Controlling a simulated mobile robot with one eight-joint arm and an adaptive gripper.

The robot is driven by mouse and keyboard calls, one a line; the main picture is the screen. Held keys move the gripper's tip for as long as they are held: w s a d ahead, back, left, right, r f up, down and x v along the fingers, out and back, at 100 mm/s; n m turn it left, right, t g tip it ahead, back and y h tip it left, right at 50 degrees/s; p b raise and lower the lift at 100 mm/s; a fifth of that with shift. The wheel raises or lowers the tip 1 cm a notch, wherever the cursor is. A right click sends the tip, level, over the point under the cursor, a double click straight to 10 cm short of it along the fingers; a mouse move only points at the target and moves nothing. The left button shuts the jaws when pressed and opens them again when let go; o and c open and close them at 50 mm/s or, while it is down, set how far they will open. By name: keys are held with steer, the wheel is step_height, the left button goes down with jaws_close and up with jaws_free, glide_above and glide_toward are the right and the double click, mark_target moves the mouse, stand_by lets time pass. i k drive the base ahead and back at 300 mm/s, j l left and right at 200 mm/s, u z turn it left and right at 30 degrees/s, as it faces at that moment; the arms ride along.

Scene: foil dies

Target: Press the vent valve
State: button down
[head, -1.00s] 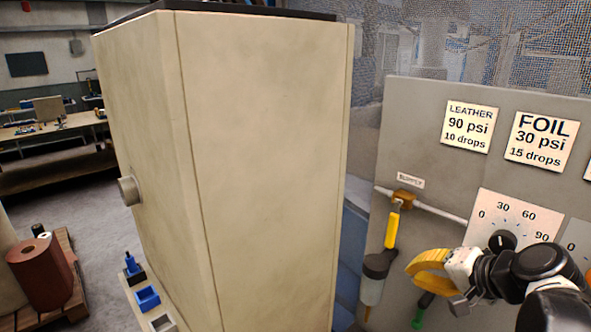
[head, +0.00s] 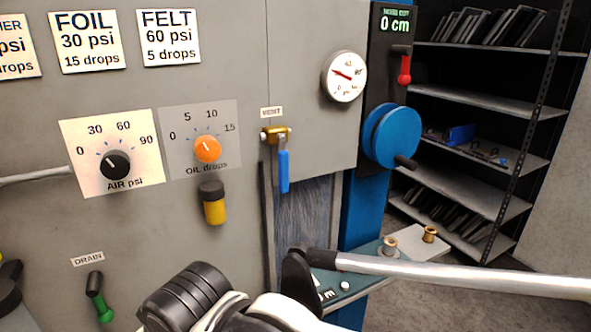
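The vent valve is a brass body (head: 275,134) with a blue lever (head: 283,171) hanging straight down. It is mounted on the grey panel under a small label reading VENT, right of the oil drops dial. Nothing covers the valve or its lever. Black and white links of my arm fill the bottom middle of the head view, below the valve. My gripper is out of view, so its opening does not show.
The air dial (head: 115,166) and orange oil knob (head: 207,149) sit left of the valve. A pressure gauge (head: 344,76), blue wheel (head: 396,136) and red lever (head: 405,69) are right. A silver bar (head: 450,275) crosses low right.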

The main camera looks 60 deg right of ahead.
mark_target(283, 154)
steer(key=z, duration=1.6)
steer(key=k+l, duration=0.25)
steer(key=l, duration=0.3)
